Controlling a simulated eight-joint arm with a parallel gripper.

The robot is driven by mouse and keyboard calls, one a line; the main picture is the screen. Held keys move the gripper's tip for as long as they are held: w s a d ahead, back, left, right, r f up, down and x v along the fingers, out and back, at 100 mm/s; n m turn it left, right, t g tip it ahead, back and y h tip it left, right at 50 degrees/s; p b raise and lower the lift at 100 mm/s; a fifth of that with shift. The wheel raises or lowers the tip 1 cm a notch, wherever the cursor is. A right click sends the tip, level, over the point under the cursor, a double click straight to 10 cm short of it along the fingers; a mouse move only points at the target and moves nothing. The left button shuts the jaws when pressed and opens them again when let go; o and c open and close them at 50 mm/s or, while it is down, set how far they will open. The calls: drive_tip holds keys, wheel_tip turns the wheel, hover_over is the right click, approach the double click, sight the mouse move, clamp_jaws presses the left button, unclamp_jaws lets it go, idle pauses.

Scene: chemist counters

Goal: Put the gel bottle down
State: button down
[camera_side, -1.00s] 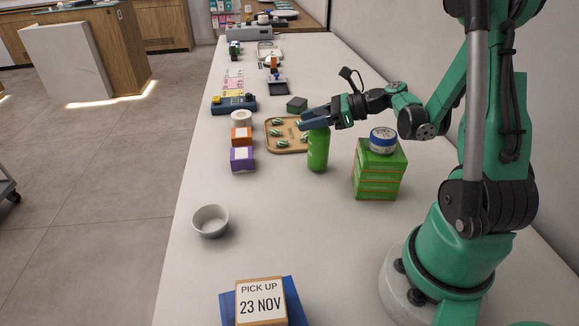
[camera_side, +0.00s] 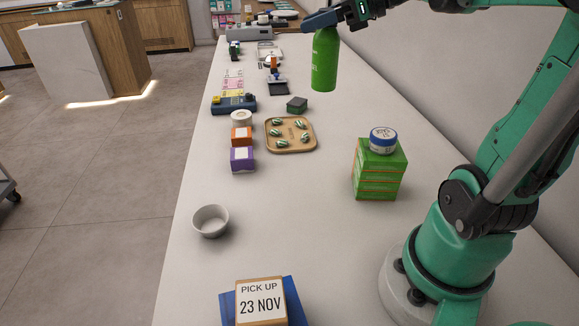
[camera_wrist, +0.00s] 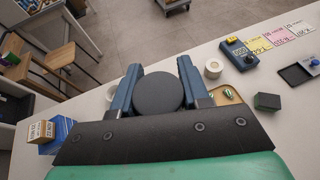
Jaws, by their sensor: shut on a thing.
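The green gel bottle (camera_side: 325,62) hangs upright in the air, high above the counter in the side view. My gripper (camera_side: 322,22) is shut on its top end. In the wrist view my gripper (camera_wrist: 158,92) has its two blue fingers on either side of the bottle's round dark top (camera_wrist: 158,93). The bottle's green body is hidden below that top in the wrist view. The white counter (camera_side: 290,210) lies well below the bottle.
A wooden tray (camera_side: 272,146) with several capsules, purple box (camera_side: 242,159), orange box (camera_side: 241,137) and green sponge-like block (camera_side: 297,104) stand mid-counter. Stacked green boxes (camera_side: 378,180) carry a white-and-blue jar (camera_side: 383,140). A white bowl (camera_side: 210,221) sits nearer. The front middle counter is clear.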

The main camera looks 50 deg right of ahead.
drive_tip(key=shift+w+d+r, duration=0.15)
drive_tip(key=shift+d+r, duration=0.15)
drive_tip(key=shift+r, duration=0.05)
drive_tip(key=w+d+m+t+h, duration=0.1)
drive_tip(key=w+d+m+h, duration=0.25)
drive_tip(key=d, duration=0.65)
drive_tip(key=w+d+m+h, duration=0.2)
drive_tip(key=d+m+h, duration=0.25)
drive_tip(key=d, duration=0.55)
wheel_tip(320, 180, down, 20)
drive_tip(key=shift+d+r+t+h, duration=0.15)
drive_tip(key=shift+r+t+h, duration=0.05)
drive_tip(key=shift+t+h, duration=0.1)
drive_tip(key=shift+c, duration=2.1)
unclamp_jaws()
drive_tip(key=shift+f, duration=0.1)
